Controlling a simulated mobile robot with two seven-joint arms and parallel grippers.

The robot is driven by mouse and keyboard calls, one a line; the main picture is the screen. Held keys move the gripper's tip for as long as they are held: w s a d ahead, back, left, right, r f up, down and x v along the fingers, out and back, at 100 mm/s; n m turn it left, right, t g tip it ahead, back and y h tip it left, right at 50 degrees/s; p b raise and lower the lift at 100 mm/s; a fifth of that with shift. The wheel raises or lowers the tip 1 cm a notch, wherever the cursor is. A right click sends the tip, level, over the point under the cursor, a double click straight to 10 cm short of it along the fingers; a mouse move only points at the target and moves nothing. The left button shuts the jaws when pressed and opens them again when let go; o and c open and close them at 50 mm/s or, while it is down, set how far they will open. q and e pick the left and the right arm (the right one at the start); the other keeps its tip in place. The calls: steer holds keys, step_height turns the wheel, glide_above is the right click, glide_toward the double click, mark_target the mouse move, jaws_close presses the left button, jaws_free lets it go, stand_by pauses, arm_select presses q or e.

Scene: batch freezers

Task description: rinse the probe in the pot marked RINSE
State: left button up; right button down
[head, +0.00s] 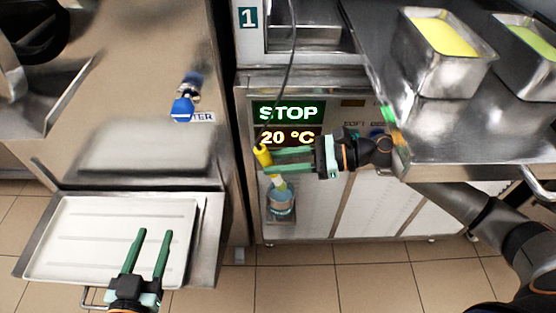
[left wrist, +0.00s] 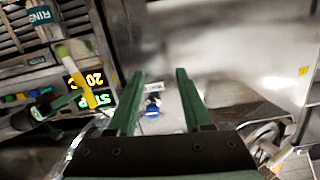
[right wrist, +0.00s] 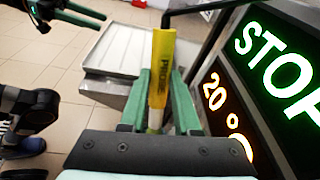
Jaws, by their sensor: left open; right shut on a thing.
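The yellow probe (head: 263,156) is held in my right gripper (head: 270,162), in front of the freezer's panel. In the right wrist view the probe (right wrist: 162,66) stands between the green fingers, with a dark cable at its top. Its pale lower end points down toward the pot marked RINSE (head: 281,207), which is on the freezer front below. The pot's label shows upside down in the left wrist view (left wrist: 40,16). I cannot tell whether the tip is inside the pot. My left gripper (head: 152,234) is open and empty over the white tray.
The freezer display (head: 288,113) reads STOP and 20 °C. A blue-handled tap (head: 182,109) with a partly hidden label is on the left cabinet. The white tray (head: 60,254) sits low left. A steel counter (head: 445,145) with yellow and green pans juts out at right.

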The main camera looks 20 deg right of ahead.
arm_select(q)
steer(key=s+d+r+m+t+h+b, duration=0.1)
steer(key=s+r+m+t+h+b, duration=0.2)
steer(key=r, duration=0.6)
steer(key=s+d+r+m+t+h+b, duration=0.1)
steer(key=s+r+m+t+h+b, duration=0.2)
steer(key=r+h, duration=0.5)
steer(key=shift+s+r+m+t+b, duration=0.3)
steer(key=shift+s+r+m+b, duration=0.55)
steer(key=shift+r+m, duration=0.25)
stand_by(0.9)
stand_by(0.5)
